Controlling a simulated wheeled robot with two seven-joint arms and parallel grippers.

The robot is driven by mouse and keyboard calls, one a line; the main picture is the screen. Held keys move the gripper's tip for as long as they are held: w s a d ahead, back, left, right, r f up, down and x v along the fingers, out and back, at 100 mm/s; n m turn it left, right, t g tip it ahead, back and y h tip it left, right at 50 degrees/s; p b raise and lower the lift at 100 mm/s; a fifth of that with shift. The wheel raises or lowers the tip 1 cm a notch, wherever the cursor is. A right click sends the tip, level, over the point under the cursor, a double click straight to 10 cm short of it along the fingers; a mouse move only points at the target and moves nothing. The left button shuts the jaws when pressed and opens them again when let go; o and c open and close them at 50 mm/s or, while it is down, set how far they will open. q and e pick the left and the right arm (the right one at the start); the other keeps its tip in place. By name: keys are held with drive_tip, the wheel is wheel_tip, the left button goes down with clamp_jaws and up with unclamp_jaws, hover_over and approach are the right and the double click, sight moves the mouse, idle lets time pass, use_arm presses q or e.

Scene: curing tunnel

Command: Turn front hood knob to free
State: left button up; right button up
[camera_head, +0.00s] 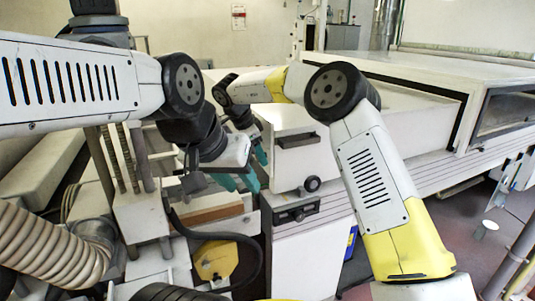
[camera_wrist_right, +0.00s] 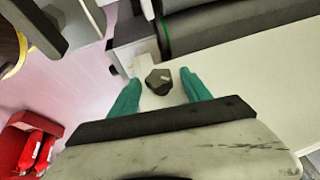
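A dark faceted knob (camera_wrist_right: 159,82) with a small pale mark shows in the right wrist view, beside a pale panel. My right gripper (camera_wrist_right: 160,77) is open, with one teal finger on each side of the knob and a visible gap to both. In the head view my right gripper (camera_head: 258,150) is mostly hidden behind my left wrist. A round dark knob (camera_head: 312,183) shows on the white front below a dark handle (camera_head: 298,140); I cannot tell whether it is the same knob. My left gripper (camera_head: 237,182) is lower, its teal fingers apart and apparently empty.
The long white tunnel housing (camera_head: 420,75) fills the right. A ribbed hose (camera_head: 50,240) and a yellow part (camera_head: 215,260) stand at lower left. A red bin (camera_wrist_right: 28,145) with red items shows in the right wrist view. My arms crowd the space before the housing.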

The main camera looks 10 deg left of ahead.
drive_tip(key=v, duration=0.7)
drive_tip(key=shift+r, duration=0.35)
drive_tip(key=shift+s+a, duration=0.1)
drive_tip(key=shift+s, duration=0.05)
